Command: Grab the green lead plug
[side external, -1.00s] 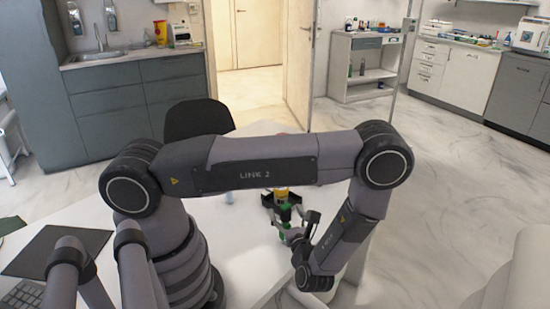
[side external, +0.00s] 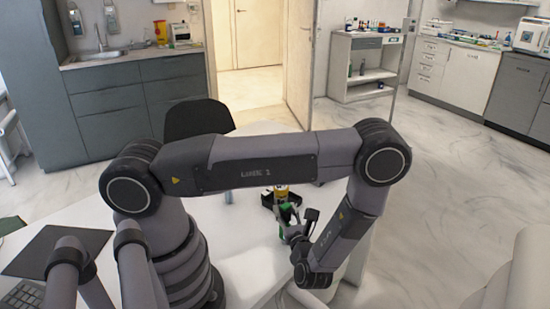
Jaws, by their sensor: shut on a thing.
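My gripper (side external: 282,202) is over the white table, to the right of the arm's base, and shows small and partly hidden in the side external view. Its dark jaws are shut on a small green thing, which looks like the green lead plug (side external: 285,213). A second green patch shows lower, by the wrist; I cannot tell what it is. A yellow thing (side external: 281,190) shows just behind the jaws; I cannot tell whether they touch it.
The white table (side external: 240,255) has clear room around the gripper. A small pale blue thing (side external: 228,197) stands to the left of it. A dark chair (side external: 197,117) is behind the table. A dark mat (side external: 57,250) and a keyboard (side external: 24,294) lie at the left.

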